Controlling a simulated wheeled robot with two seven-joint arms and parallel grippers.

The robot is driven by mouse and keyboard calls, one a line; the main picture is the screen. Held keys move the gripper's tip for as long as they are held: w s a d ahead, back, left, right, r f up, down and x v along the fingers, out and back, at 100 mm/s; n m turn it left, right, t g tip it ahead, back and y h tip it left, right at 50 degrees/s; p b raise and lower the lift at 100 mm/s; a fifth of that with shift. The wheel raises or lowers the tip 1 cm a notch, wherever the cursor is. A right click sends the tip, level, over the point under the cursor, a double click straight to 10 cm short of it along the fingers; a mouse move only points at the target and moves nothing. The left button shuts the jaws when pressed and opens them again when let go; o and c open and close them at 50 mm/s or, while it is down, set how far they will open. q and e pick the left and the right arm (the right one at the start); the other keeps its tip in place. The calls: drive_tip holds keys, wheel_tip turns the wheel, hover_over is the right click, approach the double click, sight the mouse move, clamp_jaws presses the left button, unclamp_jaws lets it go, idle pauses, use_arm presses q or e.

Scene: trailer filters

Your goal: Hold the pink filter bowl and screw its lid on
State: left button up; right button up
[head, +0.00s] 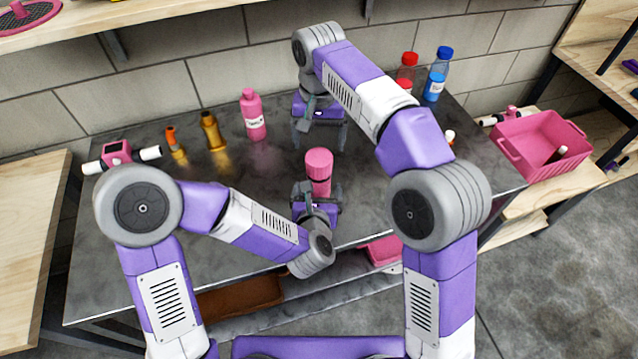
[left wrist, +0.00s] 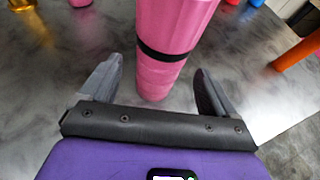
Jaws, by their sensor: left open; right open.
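The pink filter bowl (head: 319,187) stands upright on the metal table, with a pink cap-like top, apparently the lid (head: 319,160). In the left wrist view, the pink body (left wrist: 160,78) has a black band, with a wider pink part (left wrist: 178,22) above it. My left gripper (head: 317,190) is low in front of the bowl, open, with one finger on each side of the body; a gap shows at both sides. My right gripper (head: 319,132) is open and empty, pointing down behind the bowl.
A pink bottle (head: 253,115), brass fittings (head: 213,131) and a pink-and-white filter head (head: 117,153) stand at the back left. Red-capped (head: 407,70) and blue-capped (head: 438,73) bottles stand back right. A pink crate (head: 541,146) is on the right bench. The table between is clear.

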sight(318, 187)
use_arm(q)
drive_tip(key=x, duration=0.5)
